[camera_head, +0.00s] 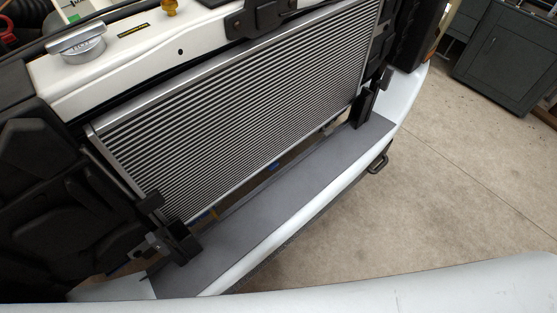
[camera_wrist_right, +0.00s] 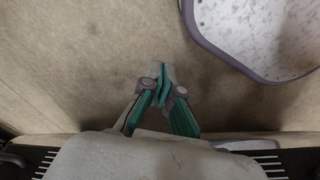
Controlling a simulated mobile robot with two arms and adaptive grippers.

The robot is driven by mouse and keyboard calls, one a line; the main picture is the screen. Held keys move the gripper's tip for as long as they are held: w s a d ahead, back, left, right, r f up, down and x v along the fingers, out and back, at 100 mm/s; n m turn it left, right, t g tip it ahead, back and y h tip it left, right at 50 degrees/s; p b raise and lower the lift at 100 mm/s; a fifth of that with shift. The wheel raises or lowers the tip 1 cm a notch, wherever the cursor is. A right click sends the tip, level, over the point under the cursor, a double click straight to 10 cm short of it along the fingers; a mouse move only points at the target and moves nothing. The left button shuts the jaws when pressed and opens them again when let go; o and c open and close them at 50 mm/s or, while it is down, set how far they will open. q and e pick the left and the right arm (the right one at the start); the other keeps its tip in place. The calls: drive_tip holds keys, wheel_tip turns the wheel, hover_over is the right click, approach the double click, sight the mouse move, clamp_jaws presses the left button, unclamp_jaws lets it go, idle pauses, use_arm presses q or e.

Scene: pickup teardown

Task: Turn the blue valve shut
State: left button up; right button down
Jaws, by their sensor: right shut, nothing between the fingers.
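I cannot make out a blue valve for certain. In the head view, a small blue spot (camera_head: 273,166) shows in the gap under the radiator (camera_head: 240,105); it is too small to tell what it is. My right gripper (camera_wrist_right: 163,88) shows in the right wrist view, with green fingers closed together at the tips and nothing between them. It is over bare floor, apart from any valve. Neither gripper shows in the head view, and my left gripper is not seen.
The pickup's front end fills the left of the head view, with a grey bumper shelf (camera_head: 270,205) below the radiator. Concrete floor (camera_head: 450,170) is clear to the right, before a dark cabinet (camera_head: 500,55). A speckled white surface with a purple-grey rim (camera_wrist_right: 215,52) shows in the wrist view.

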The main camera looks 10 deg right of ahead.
drive_tip(key=w+r+t+p, duration=0.1)
drive_tip(key=w+r, duration=0.2)
drive_tip(key=r, duration=0.8)
drive_tip(key=w+a+r, duration=0.1)
drive_tip(key=w+r, duration=0.1)
drive_tip(key=r, duration=0.9)
drive_tip(key=w+r+t+p, duration=0.1)
drive_tip(key=w+r, duration=0.2)
drive_tip(key=r, duration=0.8)
drive_tip(key=n+t+y+b, duration=0.1)
drive_tip(key=n+t+y, duration=0.3)
drive_tip(key=n, duration=0.2)
approach(272, 165)
drive_tip(key=x, duration=0.4)
drive_tip(key=w+x, duration=0.1)
drive_tip(key=x, duration=0.1)
drive_tip(key=shift+w+d, duration=0.15)
drive_tip(key=shift+d, duration=0.15)
drive_tip(key=shift+f, duration=0.1)
